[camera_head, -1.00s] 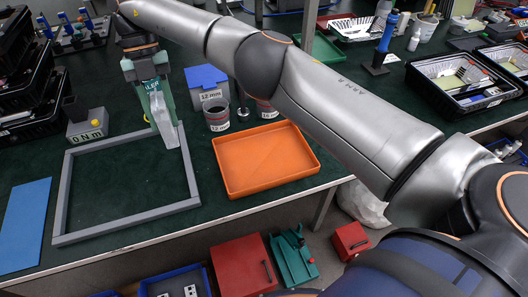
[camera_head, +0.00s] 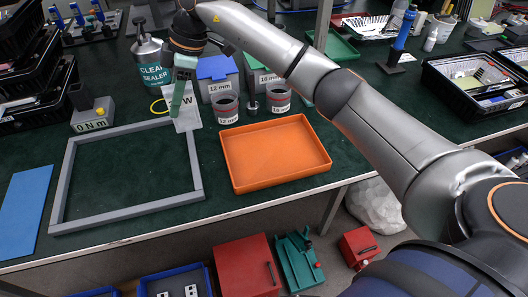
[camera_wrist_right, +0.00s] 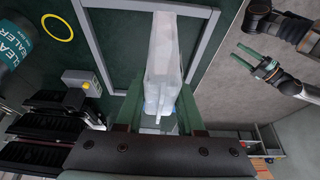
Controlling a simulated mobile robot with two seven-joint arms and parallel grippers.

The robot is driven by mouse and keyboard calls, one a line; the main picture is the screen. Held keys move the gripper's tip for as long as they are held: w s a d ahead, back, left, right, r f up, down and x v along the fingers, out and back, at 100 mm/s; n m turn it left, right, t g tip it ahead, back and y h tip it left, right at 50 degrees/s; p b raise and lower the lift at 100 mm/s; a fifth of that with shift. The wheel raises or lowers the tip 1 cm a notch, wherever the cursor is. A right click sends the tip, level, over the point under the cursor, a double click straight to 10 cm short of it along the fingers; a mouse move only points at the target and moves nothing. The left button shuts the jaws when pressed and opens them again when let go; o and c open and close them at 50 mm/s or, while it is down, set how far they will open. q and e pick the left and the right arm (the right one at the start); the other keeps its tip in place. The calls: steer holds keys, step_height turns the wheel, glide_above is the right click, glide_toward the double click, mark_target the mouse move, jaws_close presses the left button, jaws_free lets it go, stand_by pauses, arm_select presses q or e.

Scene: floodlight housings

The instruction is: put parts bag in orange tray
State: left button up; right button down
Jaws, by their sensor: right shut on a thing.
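The parts bag (camera_head: 187,116) is a pale, translucent bag with a dark letter on it, hanging over the far right corner of the grey frame. My right gripper (camera_head: 184,88) is shut on its top. In the right wrist view the bag (camera_wrist_right: 163,50) extends from between the green fingers (camera_wrist_right: 160,112). The orange tray (camera_head: 228,170) lies on the green table, right of the bag and apart from it; it looks empty. My left gripper (camera_wrist_right: 255,62) shows only in the right wrist view, over the grey floor, with its green fingers apart and nothing between them.
The grey frame (camera_head: 127,217) lies left of the tray. A sealer bottle (camera_head: 150,68) stands behind the bag. A blue sheet (camera_head: 24,210) lies at far left. Red boxes (camera_head: 246,265) are below the table.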

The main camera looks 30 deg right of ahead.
steer(key=shift+s+d+f+b, duration=0.15)
steer(key=shift+s+d+f, duration=1.45)
steer(key=shift+f, duration=0.55)
steer(key=shift+s+d+f+b, duration=0.1)
steer(key=shift+s+d+f, duration=1.35)
steer(key=shift+d+f, duration=0.5)
steer(key=shift+s+d+f+b, duration=0.15)
steer(key=shift+s+d+f, duration=1.35)
steer(key=shift+f, duration=0.8)
steer(key=c, duration=0.5)
jaws_free()
steer(key=p+v, duration=0.1)
steer(key=v, duration=1.1)
